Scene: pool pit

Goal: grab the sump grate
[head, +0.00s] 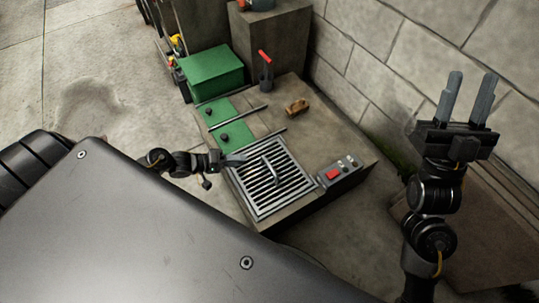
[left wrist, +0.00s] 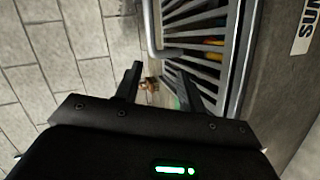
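The sump grate (head: 262,196), a square metal frame of dark slats with a raised bar handle (head: 272,175), lies on top of the low concrete block. In the left wrist view the grate (left wrist: 232,52) fills the upper right, and its pale handle (left wrist: 150,32) stands out just beyond the fingertips. My left gripper (head: 236,159) is at the grate's upper left edge, short of the handle. Its fingers (left wrist: 160,76) are apart with nothing held between them. My right gripper (head: 468,98) is raised at the right, fingers apart and empty, well away from the grate.
A control box with a red button (head: 333,174) sits right of the grate. Green panels (head: 232,133), a green box (head: 211,73), a red-handled tool (head: 265,66) and a brown object (head: 297,106) stand behind it. A block wall (head: 400,60) bounds the right; concrete floor (head: 95,65) is open at left.

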